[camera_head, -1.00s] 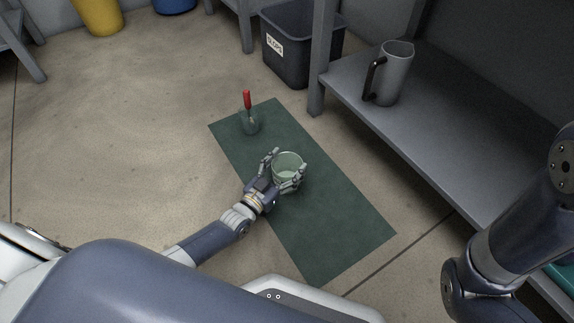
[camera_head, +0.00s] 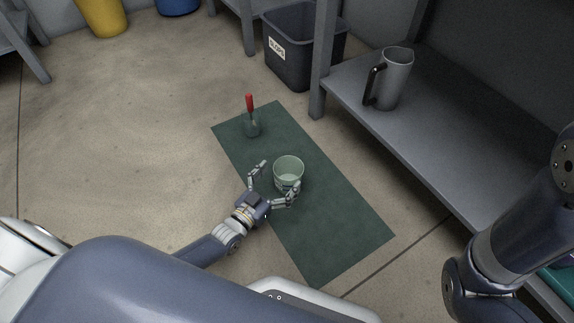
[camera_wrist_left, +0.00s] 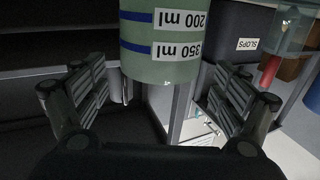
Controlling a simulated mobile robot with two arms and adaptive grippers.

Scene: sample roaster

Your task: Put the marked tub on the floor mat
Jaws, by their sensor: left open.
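The marked tub (camera_head: 289,171) is a pale green, open-topped cup. It stands upright on the dark green floor mat (camera_head: 335,225). In the left wrist view the tub (camera_wrist_left: 160,42) shows blue lines and labels reading 200 ml and 350 ml, upside down in that picture. My left gripper (camera_head: 277,178) is open just in front of the tub, its fingers spread and drawn back from it. In the left wrist view the open fingers (camera_wrist_left: 162,97) lie to either side, with nothing between their tips. My right arm enters at the right edge; its gripper is out of view.
A clear container (camera_head: 251,126) with a red-handled tool (camera_head: 250,104) stands at the mat's far left end. A dark SLOPS bin (camera_head: 290,65) is behind. A grey shelf (camera_head: 430,115) bearing a grey jug (camera_head: 393,80) lines the right. Floor to the left is clear.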

